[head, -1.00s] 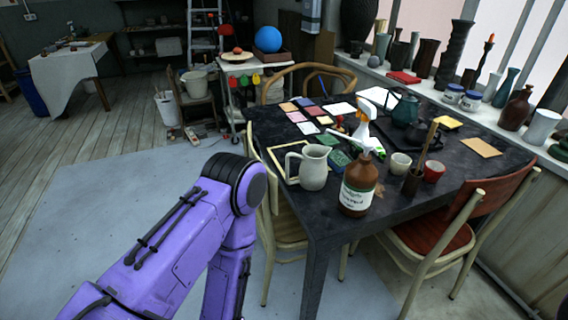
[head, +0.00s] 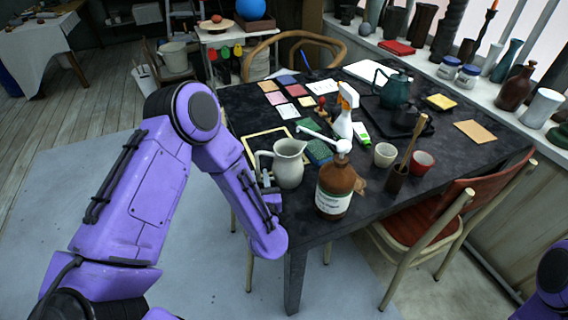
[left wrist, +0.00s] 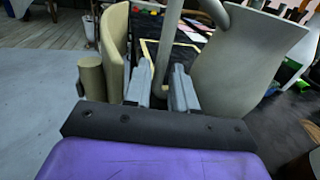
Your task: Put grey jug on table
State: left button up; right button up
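The grey jug (head: 289,165) stands upright on the front left of the dark table (head: 352,222), its handle toward the left. My left gripper (head: 266,177) is beside the handle at the table's left edge. In the left wrist view, the jug (left wrist: 240,60) fills the upper right. The two fingers of my left gripper (left wrist: 162,88) are apart, and the jug's handle comes down between them. I cannot tell whether either finger touches the handle. Part of my right arm shows at the lower right of the head view; its gripper is out of view.
A brown pump bottle (head: 335,188) stands close right of the jug. A spray bottle (head: 343,118), cups (head: 384,155), and a teal teapot (head: 393,88) stand farther back. A red-seated chair (head: 424,215) is at the right. A wooden chair back (left wrist: 115,45) is close to the left gripper.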

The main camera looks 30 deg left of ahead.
pick_arm(q)
jog(key=x, duration=0.3)
jog(key=shift+w+a+f, duration=0.15)
jog(key=shift+a, duration=0.1)
jog(key=shift+d, duration=0.1)
grip_shut()
dwell(1.0)
